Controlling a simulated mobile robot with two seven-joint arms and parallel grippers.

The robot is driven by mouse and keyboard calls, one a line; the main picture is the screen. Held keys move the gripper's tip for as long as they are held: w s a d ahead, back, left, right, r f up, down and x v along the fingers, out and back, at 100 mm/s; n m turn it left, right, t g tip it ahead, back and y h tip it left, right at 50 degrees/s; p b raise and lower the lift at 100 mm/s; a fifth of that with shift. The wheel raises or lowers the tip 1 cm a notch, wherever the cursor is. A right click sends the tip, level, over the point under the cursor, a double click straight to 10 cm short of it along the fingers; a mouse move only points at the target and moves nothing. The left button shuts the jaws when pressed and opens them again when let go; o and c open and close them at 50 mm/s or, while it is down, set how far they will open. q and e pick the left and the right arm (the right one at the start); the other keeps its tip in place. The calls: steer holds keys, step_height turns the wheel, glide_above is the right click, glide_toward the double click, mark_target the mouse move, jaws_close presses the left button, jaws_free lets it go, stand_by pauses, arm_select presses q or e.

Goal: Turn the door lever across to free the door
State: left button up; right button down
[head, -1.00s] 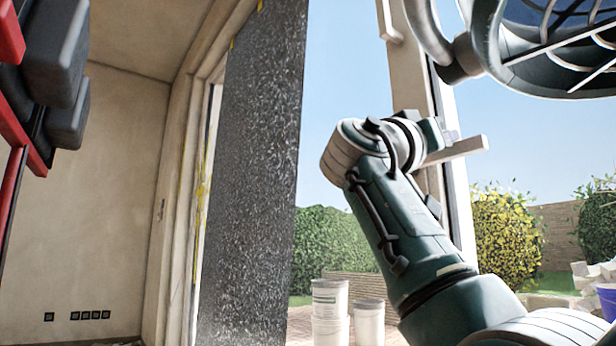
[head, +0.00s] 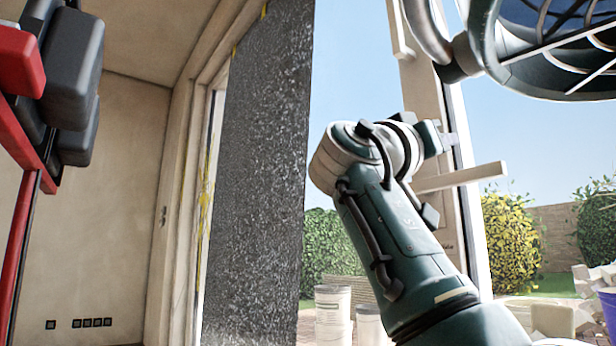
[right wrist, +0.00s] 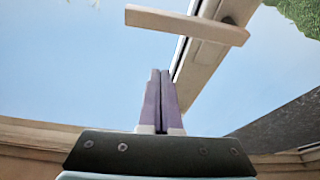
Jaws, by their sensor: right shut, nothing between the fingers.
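The door lever (head: 462,178) is a pale bar lying nearly level across the pale door frame (head: 424,88), its right end sticking out past the frame. My right gripper (head: 449,139) is small in the head view, just above the lever in the picture, and partly hidden by my wrist. In the right wrist view the lever (right wrist: 187,24) crosses the frame ahead of the fingers. There the right gripper (right wrist: 160,74) is shut and empty, its purple fingertips apart from the lever in the picture. My left gripper is not in view.
A dark speckled panel (head: 258,170) stands left of the opening. Another pale bar (head: 401,30) is upright higher on the frame. White buckets (head: 333,312) and hedges (head: 511,238) are outside. Red and black equipment (head: 68,70) fills the left edge.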

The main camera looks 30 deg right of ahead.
steer(key=shift+v, duration=2.45)
steer(key=shift+s, duration=0.1)
